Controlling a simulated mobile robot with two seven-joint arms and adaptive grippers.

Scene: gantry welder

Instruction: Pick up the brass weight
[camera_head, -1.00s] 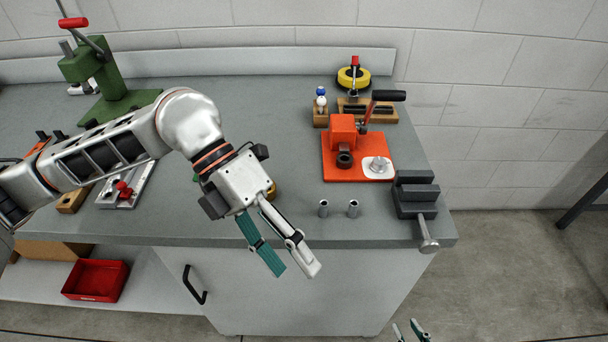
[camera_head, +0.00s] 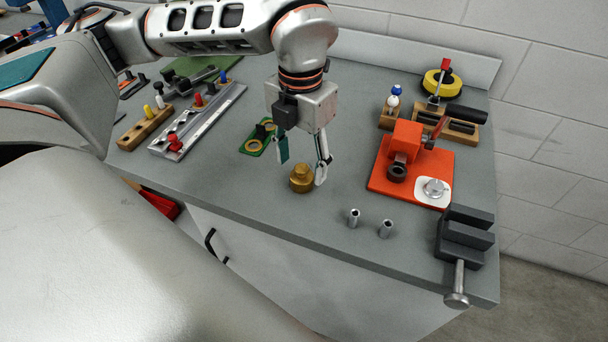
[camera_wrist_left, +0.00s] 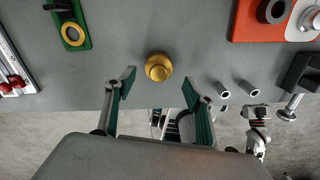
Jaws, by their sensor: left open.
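The brass weight (camera_head: 302,179) is a small gold knobbed cylinder standing upright on the grey bench top (camera_head: 250,190). My left gripper (camera_head: 301,172) points down just above and behind it in the head view, with its fingers apart and nothing between them. In the left wrist view the brass weight (camera_wrist_left: 158,67) lies ahead of the gap between the two open fingertips (camera_wrist_left: 158,80), roughly centred. My right gripper does not show clearly in the head view now.
A green plate with brass rings (camera_head: 259,139) lies left of the weight. Two metal tubes (camera_head: 354,217) stand to the right, near the front edge. An orange fixture (camera_head: 408,170) and a dark vise (camera_head: 465,238) stand further right. The bench around the weight is clear.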

